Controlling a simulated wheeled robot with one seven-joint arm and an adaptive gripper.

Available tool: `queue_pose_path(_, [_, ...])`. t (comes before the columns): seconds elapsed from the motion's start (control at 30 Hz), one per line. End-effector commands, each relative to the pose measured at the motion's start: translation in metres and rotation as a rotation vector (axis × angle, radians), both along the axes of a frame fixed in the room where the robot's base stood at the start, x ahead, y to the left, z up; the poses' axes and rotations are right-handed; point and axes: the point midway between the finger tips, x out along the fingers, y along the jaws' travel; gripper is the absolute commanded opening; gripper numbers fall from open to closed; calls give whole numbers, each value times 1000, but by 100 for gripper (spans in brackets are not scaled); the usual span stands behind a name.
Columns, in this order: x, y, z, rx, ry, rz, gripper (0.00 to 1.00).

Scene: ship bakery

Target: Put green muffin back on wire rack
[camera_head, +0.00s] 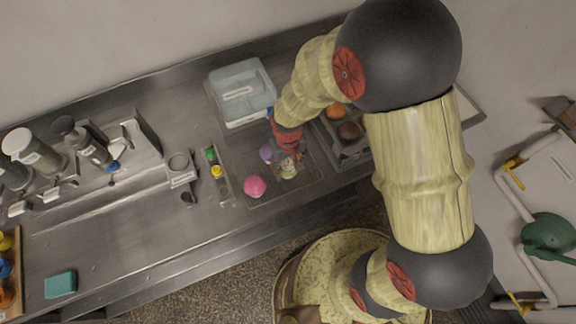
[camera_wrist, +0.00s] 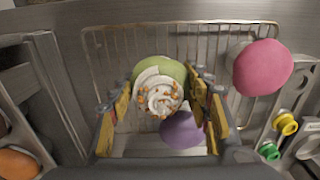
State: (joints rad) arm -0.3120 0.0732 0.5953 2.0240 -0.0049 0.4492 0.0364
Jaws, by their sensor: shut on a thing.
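The green muffin (camera_wrist: 172,71) has white swirled frosting with orange bits on top. My gripper (camera_wrist: 160,108) is shut on it, with a finger on each side. In the head view the muffin (camera_head: 288,172) shows just below my gripper (camera_head: 287,160). The wire rack (camera_wrist: 115,47) lies under and around the muffin in the wrist view; in the head view the rack (camera_head: 285,194) is faint on the counter. Whether the muffin touches the rack is hard to tell. A pink muffin (camera_wrist: 262,67) and a purple muffin (camera_wrist: 181,130) are close by.
The pink muffin sits at the rack's side, and the purple one is beside a finger. A tray with an orange and a dark item (camera_head: 348,131) is right of the rack. A lidded container (camera_head: 242,92) stands behind.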

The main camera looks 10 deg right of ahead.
Motion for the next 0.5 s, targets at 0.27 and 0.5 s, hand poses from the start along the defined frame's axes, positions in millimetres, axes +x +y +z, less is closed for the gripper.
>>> queue_pose_path(0.27, [0,0,-3,0,0,0,56])
queue_pose_path(0.5, [0,0,-3,0,0,0,67])
